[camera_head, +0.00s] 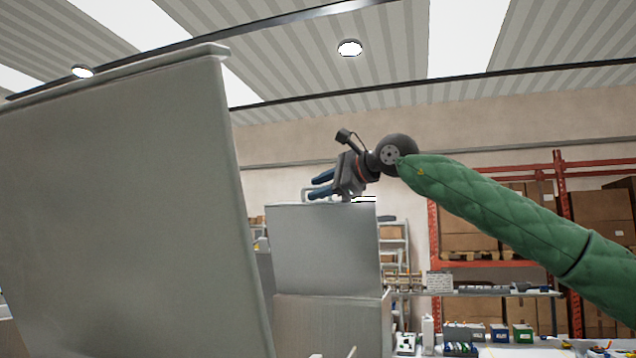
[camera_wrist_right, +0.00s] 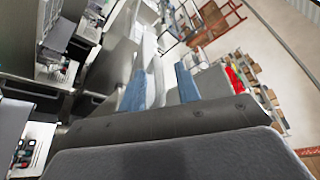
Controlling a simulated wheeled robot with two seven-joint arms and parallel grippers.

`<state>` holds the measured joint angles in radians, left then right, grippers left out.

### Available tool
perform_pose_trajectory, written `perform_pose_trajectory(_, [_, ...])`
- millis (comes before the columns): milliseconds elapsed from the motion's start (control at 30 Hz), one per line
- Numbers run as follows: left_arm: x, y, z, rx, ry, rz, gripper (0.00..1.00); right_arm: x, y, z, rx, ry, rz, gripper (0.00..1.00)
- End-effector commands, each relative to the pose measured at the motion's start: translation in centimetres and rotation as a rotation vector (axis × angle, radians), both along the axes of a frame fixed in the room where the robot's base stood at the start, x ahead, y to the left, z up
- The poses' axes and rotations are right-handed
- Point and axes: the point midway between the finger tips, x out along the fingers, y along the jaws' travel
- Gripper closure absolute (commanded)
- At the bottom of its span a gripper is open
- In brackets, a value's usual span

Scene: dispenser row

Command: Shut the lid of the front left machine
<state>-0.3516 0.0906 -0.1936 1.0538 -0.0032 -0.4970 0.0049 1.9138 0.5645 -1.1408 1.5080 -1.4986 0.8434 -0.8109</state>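A large grey metal panel (camera_head: 125,200) with a lip along its top fills the left of the head view, very close and leaning. It looks like the raised lid of the nearest left machine; that machine's body is hidden. My right gripper (camera_head: 318,186) is to the right of this panel, above a smaller grey machine panel (camera_head: 325,248) farther back. The blue fingers also show apart in the right wrist view (camera_wrist_right: 160,88). I cannot tell whether it touches the smaller panel. My left gripper is not in view.
A grey machine body (camera_head: 332,325) stands below the smaller panel. Orange racking with cardboard boxes (camera_head: 470,240) and a bench with small coloured boxes (camera_head: 500,333) are at the back right. The air around my right arm looks clear.

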Motion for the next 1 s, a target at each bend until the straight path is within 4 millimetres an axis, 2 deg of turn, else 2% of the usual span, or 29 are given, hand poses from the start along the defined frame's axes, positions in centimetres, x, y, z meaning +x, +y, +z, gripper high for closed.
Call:
perform_pose_trajectory(433, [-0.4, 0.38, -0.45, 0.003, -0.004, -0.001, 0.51, 0.46, 0.59, -0.28, -0.001, 0.001, 0.0, 0.67])
perform_pose_trajectory(467, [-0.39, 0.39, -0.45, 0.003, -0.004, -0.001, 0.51, 0.45, 0.6, -0.27, -0.001, 0.001, 0.0, 0.69])
perform_pose_trajectory(600, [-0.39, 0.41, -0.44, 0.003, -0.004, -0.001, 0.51, 0.44, 0.58, -0.25, -0.001, 0.001, 0.0, 0.97])
perform_pose_trajectory(633, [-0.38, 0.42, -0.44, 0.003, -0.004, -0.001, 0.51, 0.44, 0.58, -0.25, -0.001, 0.001, 0.0, 1.0])
perform_pose_trajectory(1000, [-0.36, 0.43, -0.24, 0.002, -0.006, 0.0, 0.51, 0.77, 0.11, 0.03, 0.006, 0.02, 0.0, 1.0])
